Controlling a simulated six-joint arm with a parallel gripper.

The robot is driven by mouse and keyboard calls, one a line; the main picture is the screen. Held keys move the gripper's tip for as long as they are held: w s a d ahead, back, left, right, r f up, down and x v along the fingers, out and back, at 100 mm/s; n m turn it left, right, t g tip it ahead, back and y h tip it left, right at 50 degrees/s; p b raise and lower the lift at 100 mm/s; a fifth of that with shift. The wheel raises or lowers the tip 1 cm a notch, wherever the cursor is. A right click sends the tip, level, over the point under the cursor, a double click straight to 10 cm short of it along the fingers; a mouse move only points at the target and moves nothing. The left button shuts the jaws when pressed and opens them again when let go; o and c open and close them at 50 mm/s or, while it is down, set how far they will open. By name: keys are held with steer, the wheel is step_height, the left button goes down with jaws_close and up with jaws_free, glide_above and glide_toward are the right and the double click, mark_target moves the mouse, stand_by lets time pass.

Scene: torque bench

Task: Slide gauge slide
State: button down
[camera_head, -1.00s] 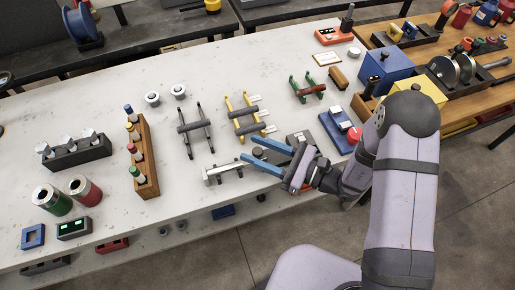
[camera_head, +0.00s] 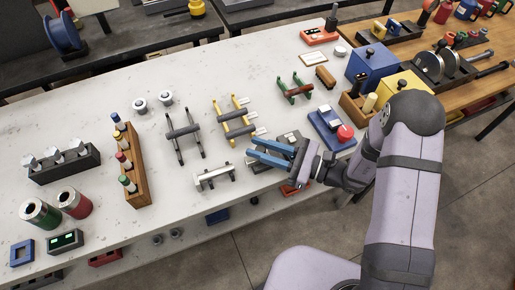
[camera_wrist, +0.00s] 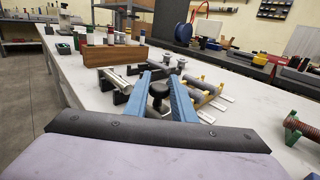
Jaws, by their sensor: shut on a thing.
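My gripper (camera_head: 249,148) reaches over the front part of the bench with its two blue fingers close together. In the wrist view, the blue fingers (camera_wrist: 163,98) are shut on a black knob (camera_wrist: 158,91), which I take to be the gauge slide's knob. The knob stands on a short stem between the fingers. In the head view the fingers largely hide it. The gauge's scale or end stop cannot be made out.
A silver bar on black stands (camera_head: 213,177) is close to the left of my fingers. Yellow racks with grey rods (camera_head: 235,120) stand behind. A blue box with a red button (camera_head: 330,125) is at the right. Bare bench (camera_head: 120,225) lies front left.

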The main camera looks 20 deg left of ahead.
steer(key=c, duration=1.5)
jaws_free()
steer(key=shift+w+d, duration=0.25)
steer(key=shift+s+a, duration=0.1)
steer(key=shift+d+b, duration=1.15)
steer(key=shift+d, duration=2.55)
